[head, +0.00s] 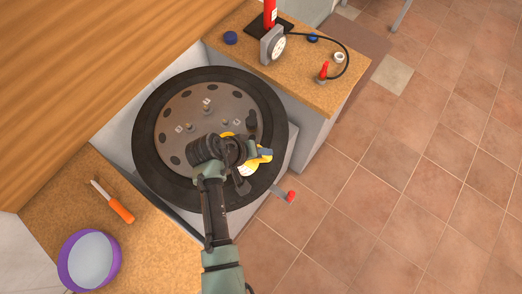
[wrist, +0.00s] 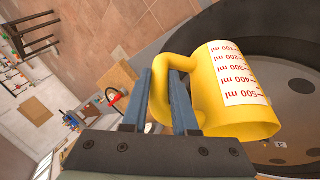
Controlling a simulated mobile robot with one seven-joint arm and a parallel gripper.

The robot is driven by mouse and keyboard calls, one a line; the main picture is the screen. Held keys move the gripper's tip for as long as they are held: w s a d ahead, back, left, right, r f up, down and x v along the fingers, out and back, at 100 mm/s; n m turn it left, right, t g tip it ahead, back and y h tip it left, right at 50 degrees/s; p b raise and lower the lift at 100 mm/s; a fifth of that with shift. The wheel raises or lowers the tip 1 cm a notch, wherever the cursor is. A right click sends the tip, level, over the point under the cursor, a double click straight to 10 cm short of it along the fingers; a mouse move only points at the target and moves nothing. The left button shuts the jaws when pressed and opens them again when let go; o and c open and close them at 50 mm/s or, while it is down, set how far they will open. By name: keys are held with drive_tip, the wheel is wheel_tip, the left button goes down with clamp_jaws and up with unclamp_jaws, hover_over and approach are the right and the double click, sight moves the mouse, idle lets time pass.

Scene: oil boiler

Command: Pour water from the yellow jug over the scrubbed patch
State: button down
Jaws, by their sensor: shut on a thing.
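The yellow jug (wrist: 215,88) with a white millilitre scale is in my gripper (wrist: 163,85). The two fingers are shut on its handle. The jug lies tilted over in the wrist view, its scale reading sideways; I cannot see inside it, and no stream of water shows. I cannot make out the scrubbed patch.
A right-hand bench (head: 305,82) holds a gauge (head: 272,45), a hose and small caps. A front-left bench (head: 150,235) holds an orange-handled tool (head: 120,210) and a purple-rimmed bowl (head: 88,260). A red-ended lever (head: 290,196) sticks out right of the wheel. Tiled floor (head: 410,190) is clear.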

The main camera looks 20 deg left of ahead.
drive_tip(key=shift+a+r+h, duration=0.2)
drive_tip(key=shift+r+h, duration=0.15)
drive_tip(key=shift+r, duration=0.15)
drive_tip(key=shift+a+r+h, duration=0.2)
drive_tip(key=shift+r+h, duration=0.15)
drive_tip(key=shift+r, duration=0.1)
idle(0.6)
drive_tip(key=shift+a+f+t+h+b, duration=0.3)
drive_tip(key=shift+f+h+b, duration=0.1)
drive_tip(key=shift+f+b, duration=0.25)
drive_tip(key=shift+s+a+r+n+h+b, duration=0.1)
drive_tip(key=shift+a+r+n+h+b, duration=0.15)
drive_tip(key=shift+a+r+h, duration=0.25)
drive_tip(key=shift+s+a+r+n+h+b, duration=0.1)
drive_tip(key=shift+a+r+n+h, duration=0.15)
drive_tip(key=shift+r+h, duration=0.25)
idle(1.7)
drive_tip(key=shift+a+r+t, duration=0.1)
drive_tip(key=shift+r+t, duration=0.2)
drive_tip(key=shift+t, duration=0.1)
drive_tip(key=shift+a+r+h, duration=0.1)
drive_tip(key=shift+a+h, duration=0.1)
drive_tip(key=shift+h, duration=0.1)
